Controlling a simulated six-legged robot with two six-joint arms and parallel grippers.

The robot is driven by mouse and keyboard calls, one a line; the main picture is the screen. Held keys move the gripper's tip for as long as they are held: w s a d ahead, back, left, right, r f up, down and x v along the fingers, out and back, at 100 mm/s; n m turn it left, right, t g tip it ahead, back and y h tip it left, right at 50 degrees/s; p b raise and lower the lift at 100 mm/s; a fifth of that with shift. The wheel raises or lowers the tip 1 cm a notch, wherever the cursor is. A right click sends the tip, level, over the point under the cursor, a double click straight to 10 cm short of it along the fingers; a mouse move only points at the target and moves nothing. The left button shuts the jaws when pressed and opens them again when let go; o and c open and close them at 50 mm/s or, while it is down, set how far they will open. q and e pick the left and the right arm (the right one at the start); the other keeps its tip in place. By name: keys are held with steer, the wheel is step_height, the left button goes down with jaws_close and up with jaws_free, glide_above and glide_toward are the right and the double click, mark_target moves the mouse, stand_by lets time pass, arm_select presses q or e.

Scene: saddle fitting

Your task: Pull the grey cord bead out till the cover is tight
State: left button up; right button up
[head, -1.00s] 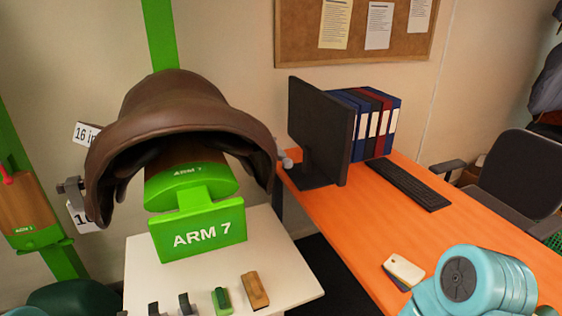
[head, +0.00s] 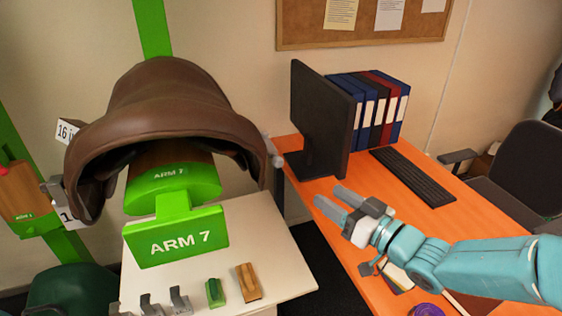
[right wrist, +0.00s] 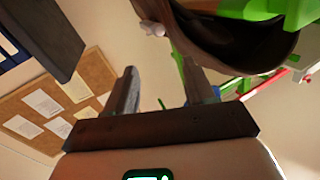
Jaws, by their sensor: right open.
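A brown saddle (head: 165,95) sits over the green ARM 7 stand (head: 180,240). A small grey bead-like piece (head: 276,160) shows at the saddle's right edge, partly hidden; a pale rounded piece (right wrist: 152,28) also shows beside the saddle (right wrist: 220,38) in the right wrist view. I cannot make out a cord, nor whether a cover is tight. My right gripper (head: 321,199) is open and empty, right of and lower in the picture than the bead, apart from it. In the right wrist view its fingers (right wrist: 162,78) have nothing between them. My left gripper is not in view.
A white table (head: 265,245) holds several grey pieces, a green block (head: 215,292) and a wooden block (head: 248,282). The orange desk (head: 470,238) bears a monitor (head: 320,115), keyboard (head: 412,176) and binders (head: 370,110). Tags and a grey bracket (head: 53,190) are at the saddle's left.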

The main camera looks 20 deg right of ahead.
mark_target(281, 165)
steer(key=p+x, duration=0.3)
steer(key=x, duration=1.3)
steer(key=shift+f, duration=0.15)
steer(key=shift+w, duration=0.1)
steer(key=shift+c, duration=0.4)
